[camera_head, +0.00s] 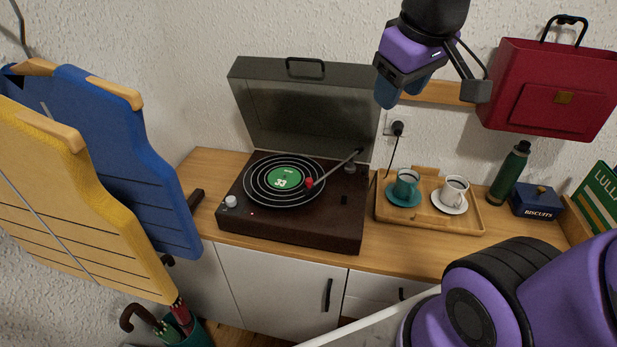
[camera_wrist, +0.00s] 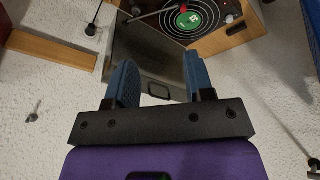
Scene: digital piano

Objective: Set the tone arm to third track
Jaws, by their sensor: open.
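A record player (camera_head: 290,232) with a dark wooden body stands on the wooden counter, its dark lid (camera_head: 305,110) raised at the back. A black record (camera_head: 258,190) with white rings and a green label lies on the platter. The tone arm (camera_head: 335,170) reaches from its pivot at the back right, and its red head (camera_head: 309,183) is over the inner part of the record, near the label. The red head also shows in the wrist view (camera_wrist: 183,8). My gripper (camera_head: 398,95) is open and empty, high above and right of the player. Its blue fingers (camera_wrist: 160,80) are apart in the wrist view.
A wooden tray (camera_head: 425,218) with a teal cup (camera_head: 406,184) and a white cup (camera_head: 454,190) stands right of the player. A green bottle (camera_head: 508,175), a biscuit tin (camera_head: 537,203) and a hanging red bag (camera_head: 550,90) are further right.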

